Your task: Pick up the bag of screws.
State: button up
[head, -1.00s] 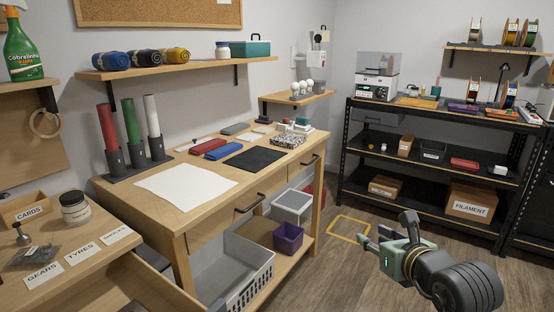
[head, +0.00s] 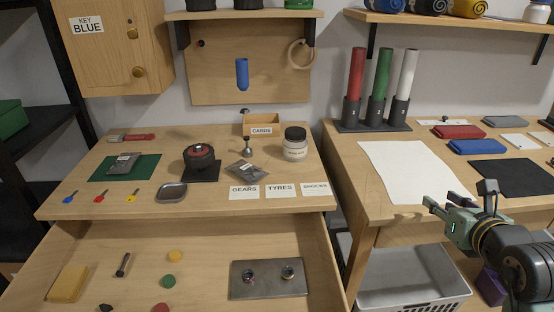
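Two small grey packets that look like bags are on the left workbench (head: 75,200). One dark, see-through bag (head: 246,172) lies flat behind the GEARS card. The other grey packet (head: 122,163), with a pale label, lies on a green mat (head: 147,167) at the left. I cannot read either label or make out the contents, so I cannot tell which bag holds screws. My gripper (head: 439,199) is at the right, in front of the second bench and well away from both packets. Its fingers point left, stand apart and hold nothing.
A drawer (head: 205,250) stands open below the left bench, with small items inside. Near the see-through bag are a white-labelled jar (head: 294,146), a small metal knob-topped tool (head: 247,147) and a black-and-red round object (head: 199,157). The second bench (head: 345,165) stands to the right.

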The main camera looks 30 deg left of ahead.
aim_at(248, 171)
jog(key=i+l+u, duration=0.15)
jog(key=l+u, duration=0.3)
jog(key=i+l+u, duration=0.1)
jog(key=l+u, duration=0.15)
jog(key=u, duration=0.2)
jog(key=l+u, duration=0.85)
